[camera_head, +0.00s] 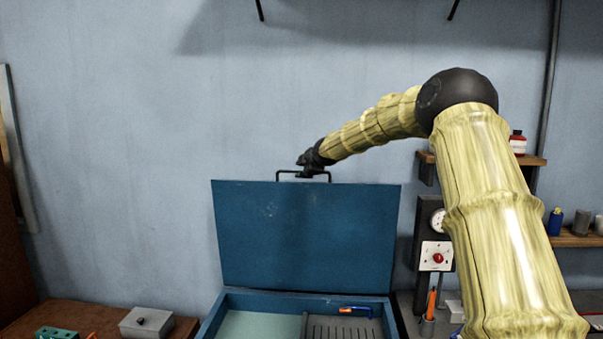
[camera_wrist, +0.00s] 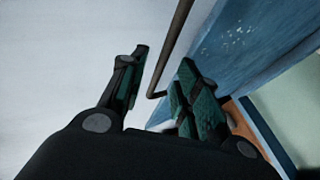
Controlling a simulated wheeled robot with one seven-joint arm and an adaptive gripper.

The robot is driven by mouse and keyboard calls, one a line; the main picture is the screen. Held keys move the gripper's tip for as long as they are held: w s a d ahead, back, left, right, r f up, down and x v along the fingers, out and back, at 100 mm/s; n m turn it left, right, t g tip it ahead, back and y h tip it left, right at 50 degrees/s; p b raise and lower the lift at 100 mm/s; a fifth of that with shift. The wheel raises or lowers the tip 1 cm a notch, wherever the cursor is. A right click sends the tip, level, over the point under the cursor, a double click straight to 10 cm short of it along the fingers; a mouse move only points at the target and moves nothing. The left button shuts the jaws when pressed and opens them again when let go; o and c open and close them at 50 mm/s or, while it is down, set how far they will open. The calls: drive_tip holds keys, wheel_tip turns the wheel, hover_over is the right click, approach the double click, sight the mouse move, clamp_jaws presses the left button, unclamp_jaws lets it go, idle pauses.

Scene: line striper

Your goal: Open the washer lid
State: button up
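The blue washer lid (camera_head: 305,235) stands raised, close to upright, at the back of the blue washer basin (camera_head: 210,320). Its dark bar handle (camera_head: 284,172) sticks up from the lid's top edge. My gripper (camera_head: 313,166) is at this handle, at the top of the lid. In the wrist view my gripper (camera_wrist: 163,68) has its two green-padded fingers apart. The handle (camera_wrist: 176,45) shows in the gap between them, and the blue lid (camera_wrist: 235,45) lies beyond on the right. Whether a finger touches the handle cannot be told.
Inside the basin are a dark slotted grate (camera_head: 340,328) and a blue-handled tool (camera_head: 355,310). A grey box (camera_head: 146,323) stands on the left bench. A panel with a red button (camera_head: 437,257) is right of the lid. Shelves with bottles hang at the right.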

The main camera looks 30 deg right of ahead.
drive_tip(key=v, duration=0.7)
drive_tip(key=shift+f, duration=0.15)
idle(0.5)
